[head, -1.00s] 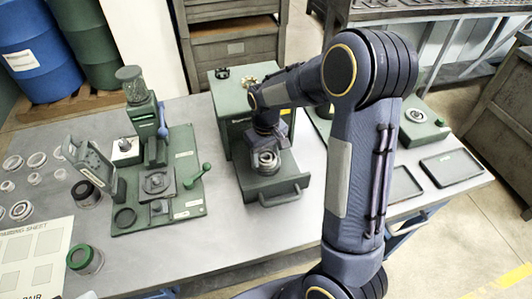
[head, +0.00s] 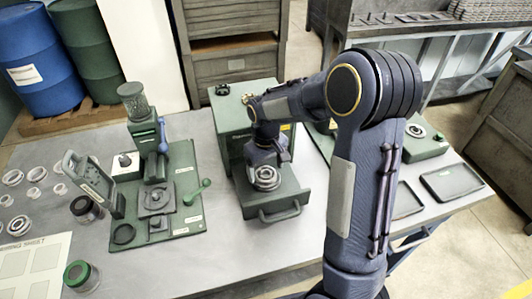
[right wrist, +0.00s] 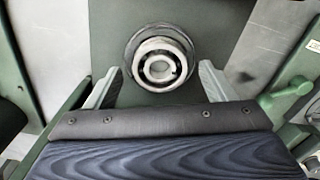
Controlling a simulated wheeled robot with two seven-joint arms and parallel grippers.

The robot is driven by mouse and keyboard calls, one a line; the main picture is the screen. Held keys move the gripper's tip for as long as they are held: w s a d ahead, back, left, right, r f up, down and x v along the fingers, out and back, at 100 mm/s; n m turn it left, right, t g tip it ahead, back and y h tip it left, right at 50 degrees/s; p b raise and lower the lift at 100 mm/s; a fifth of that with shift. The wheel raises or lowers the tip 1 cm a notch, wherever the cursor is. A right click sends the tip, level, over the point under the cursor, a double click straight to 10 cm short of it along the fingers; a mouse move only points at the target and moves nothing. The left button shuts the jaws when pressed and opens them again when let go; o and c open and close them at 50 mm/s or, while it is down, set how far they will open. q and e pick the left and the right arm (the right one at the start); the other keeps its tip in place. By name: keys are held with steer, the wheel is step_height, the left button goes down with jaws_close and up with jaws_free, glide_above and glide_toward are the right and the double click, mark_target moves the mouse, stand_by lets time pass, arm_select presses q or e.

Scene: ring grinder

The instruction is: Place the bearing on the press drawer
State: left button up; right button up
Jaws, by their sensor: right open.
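The bearing (head: 264,177), a pale metal ring, lies on the green press drawer (head: 281,205), which is pulled out in front of the green press housing (head: 225,122). In the right wrist view the bearing (right wrist: 160,68) sits flat inside a darker round seat on the drawer plate. My right gripper (head: 272,155) is over the back part of the drawer, just behind the bearing. In the right wrist view its two fingers (right wrist: 160,78) are spread to the left and right of the bearing, with gaps to it. My left gripper is not in view.
A green fixture board (head: 180,222) with a press stand is left of the drawer. Several rings and jars lie farther left, near a printed sheet (head: 35,270). Black trays (head: 452,182) and a green device (head: 425,145) are on the right. The grey table before the drawer is clear.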

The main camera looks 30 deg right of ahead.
step_height(320, 180, up, 10)
steer(key=s+a+m+t+y, duration=0.1)
steer(key=s+a+t+y, duration=0.1)
steer(key=s, duration=0.9)
steer(key=s+a+m+t+y, duration=0.1)
steer(key=s+a+t, duration=0.2)
steer(key=s, duration=0.8)
steer(key=shift+a+r+t+y, duration=0.3)
steer(key=shift+a+r+y, duration=0.15)
steer(key=shift+a, duration=0.75)
